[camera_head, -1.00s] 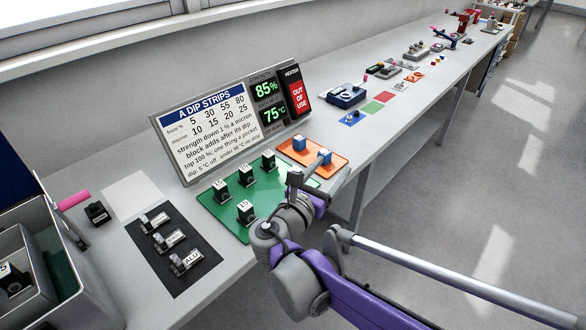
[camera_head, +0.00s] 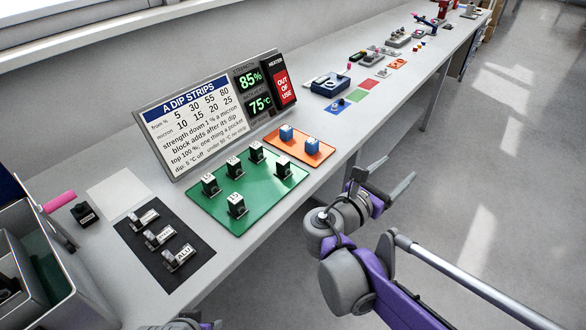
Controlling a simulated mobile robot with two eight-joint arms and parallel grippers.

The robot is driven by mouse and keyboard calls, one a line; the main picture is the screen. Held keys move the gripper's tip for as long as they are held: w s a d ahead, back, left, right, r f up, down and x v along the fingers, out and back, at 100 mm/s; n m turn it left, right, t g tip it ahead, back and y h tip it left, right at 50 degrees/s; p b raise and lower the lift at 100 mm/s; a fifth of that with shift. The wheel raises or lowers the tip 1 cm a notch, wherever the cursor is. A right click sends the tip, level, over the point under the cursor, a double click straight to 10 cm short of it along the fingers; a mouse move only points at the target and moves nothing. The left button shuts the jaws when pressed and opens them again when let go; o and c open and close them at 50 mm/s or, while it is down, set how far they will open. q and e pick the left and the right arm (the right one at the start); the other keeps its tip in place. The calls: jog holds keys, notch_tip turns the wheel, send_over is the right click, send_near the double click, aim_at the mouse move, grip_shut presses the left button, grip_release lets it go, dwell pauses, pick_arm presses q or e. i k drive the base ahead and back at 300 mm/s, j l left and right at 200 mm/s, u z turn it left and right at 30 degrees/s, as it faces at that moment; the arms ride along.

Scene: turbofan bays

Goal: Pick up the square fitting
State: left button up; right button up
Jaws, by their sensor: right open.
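I cannot tell for sure which piece is the square fitting. Several small dark blocks with white labelled tops stand on the green mat (camera_head: 222,222), one of them a front block (camera_head: 236,206). My right gripper (camera_head: 398,168) is open and empty. It appears to the right of the bench edge, over the floor in the picture, apart from all the blocks. My left gripper is not visible; only a grey piece, probably of my left arm, shows at the bottom edge.
A sign board (camera_head: 188,148) stands behind the mats. A grey bin (camera_head: 78,290) is at the left, with a black block (camera_head: 84,214) nearby. A blue device (camera_head: 330,86) sits farther along the bench.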

aim_at(283, 171)
jog(key=i+l+u, duration=0.25)
jog(key=u, duration=0.2)
jog(key=i+l+u, duration=0.2)
jog(key=l+u, duration=0.3)
